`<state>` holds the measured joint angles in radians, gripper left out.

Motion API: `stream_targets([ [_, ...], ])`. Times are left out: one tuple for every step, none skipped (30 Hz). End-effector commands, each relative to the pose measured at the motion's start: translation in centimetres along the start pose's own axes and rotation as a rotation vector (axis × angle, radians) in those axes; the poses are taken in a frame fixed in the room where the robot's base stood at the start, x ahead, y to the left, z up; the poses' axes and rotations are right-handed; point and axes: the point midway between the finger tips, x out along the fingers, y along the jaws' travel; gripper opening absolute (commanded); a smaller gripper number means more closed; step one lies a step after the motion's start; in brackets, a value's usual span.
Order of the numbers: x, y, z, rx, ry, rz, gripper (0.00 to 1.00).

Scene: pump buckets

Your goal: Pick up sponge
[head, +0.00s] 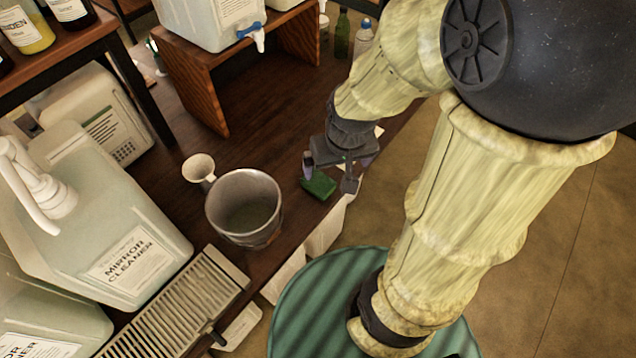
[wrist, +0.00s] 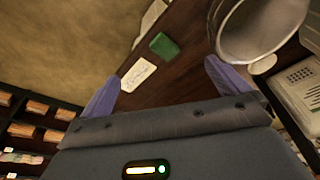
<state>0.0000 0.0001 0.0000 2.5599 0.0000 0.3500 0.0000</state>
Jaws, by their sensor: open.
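A green sponge (head: 319,186) lies flat on the dark wooden table near its edge, to the right of a metal bucket (head: 214,212). It also shows in the wrist view (wrist: 164,46), ahead of my fingers and between their lines of reach. My gripper (head: 330,182) is over the table by the sponge in the head view. In the wrist view its two purple fingers (wrist: 161,85) are spread wide apart with nothing between them. I cannot tell the exact height of the fingers above the table.
A white label card (wrist: 138,75) lies near the sponge. A large mirror cleaner jug (head: 135,255) and a slatted drip tray (head: 190,305) are at the left. A wooden stand (head: 195,85) holds a tapped container (head: 213,22).

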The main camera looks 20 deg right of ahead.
Motion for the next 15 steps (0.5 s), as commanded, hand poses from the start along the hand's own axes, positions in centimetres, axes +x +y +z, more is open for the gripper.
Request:
stream_targets([
  [0.0, 0.0, 0.0, 0.000, 0.000, 0.000, 1.00],
  [0.0, 0.0, 0.0, 0.000, 0.000, 0.000, 1.00],
  [0.0, 0.0, 0.0, 0.003, -0.001, 0.000, 1.00],
  [0.1, 0.0, -0.1, 0.007, -0.002, -0.001, 1.00],
  [0.1, 0.0, -0.3, 0.016, -0.005, -0.002, 1.00],
  [0.3, 0.0, -0.5, 0.033, -0.010, -0.004, 1.00],
  [0.5, 0.0, -0.8, 0.052, -0.017, -0.006, 1.00],
  [0.7, 0.0, -1.1, 0.076, -0.025, -0.007, 1.00],
  [1.1, -0.1, -1.7, 0.115, -0.037, -0.009, 1.00],
  [1.5, -0.2, -2.1, 0.150, -0.047, -0.011, 1.00],
  [1.9, -0.2, -2.6, 0.189, -0.061, -0.011, 1.00],
  [2.5, -0.2, -3.4, 0.246, -0.077, -0.011, 1.00],
  [3.0, -0.2, -4.0, 0.290, -0.090, -0.010, 1.00],
  [3.6, -0.1, -4.5, 0.336, -0.104, -0.007, 1.00],
  [4.3, -0.1, -5.3, 0.397, -0.121, -0.002, 1.00],
])
